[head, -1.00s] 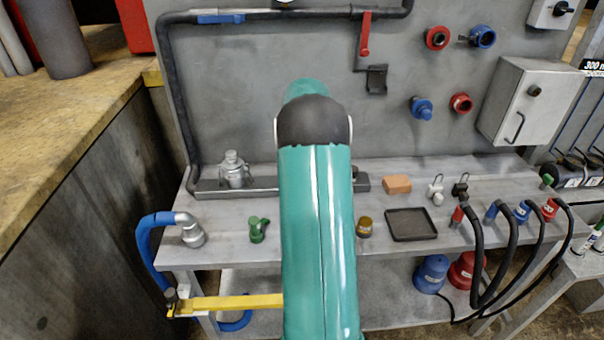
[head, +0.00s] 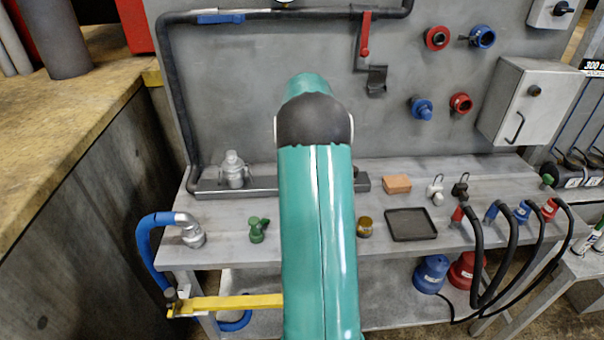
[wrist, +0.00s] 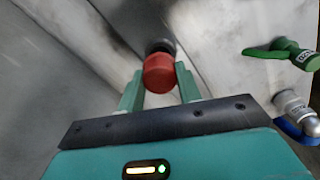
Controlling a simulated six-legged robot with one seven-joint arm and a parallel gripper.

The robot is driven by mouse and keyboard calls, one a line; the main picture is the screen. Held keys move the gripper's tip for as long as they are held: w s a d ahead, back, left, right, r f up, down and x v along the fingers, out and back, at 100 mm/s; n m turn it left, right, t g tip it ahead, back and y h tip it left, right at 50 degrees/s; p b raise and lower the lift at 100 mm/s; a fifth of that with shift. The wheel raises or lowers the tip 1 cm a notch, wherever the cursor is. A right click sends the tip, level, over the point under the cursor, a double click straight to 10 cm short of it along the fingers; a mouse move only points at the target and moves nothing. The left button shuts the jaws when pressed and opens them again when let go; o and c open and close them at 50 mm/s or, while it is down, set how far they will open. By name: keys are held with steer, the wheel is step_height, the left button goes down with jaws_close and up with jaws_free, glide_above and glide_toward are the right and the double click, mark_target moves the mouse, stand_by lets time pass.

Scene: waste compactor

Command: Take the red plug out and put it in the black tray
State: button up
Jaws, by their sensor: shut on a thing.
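In the wrist view a red plug (wrist: 158,74) sits between the two green fingers of my gripper (wrist: 159,78), which is shut on it. A dark ring or fitting (wrist: 160,46) shows just beyond the plug, close to a grey surface. I cannot tell whether it is part of the plug or still joined to it. In the head view my arm hides the gripper and the plug. The black tray (head: 411,236) lies flat and empty on the bench, right of my arm.
On the grey bench (head: 240,258) stand a brass piece (head: 364,227) left of the tray, an orange block (head: 397,184) behind it, and black hoses (head: 478,250) to its right. A green valve (head: 258,230) and silver elbow (head: 190,231) stand left of my arm.

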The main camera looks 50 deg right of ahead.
steer(key=shift+r, duration=1.45)
steer(key=shift+a, duration=0.1)
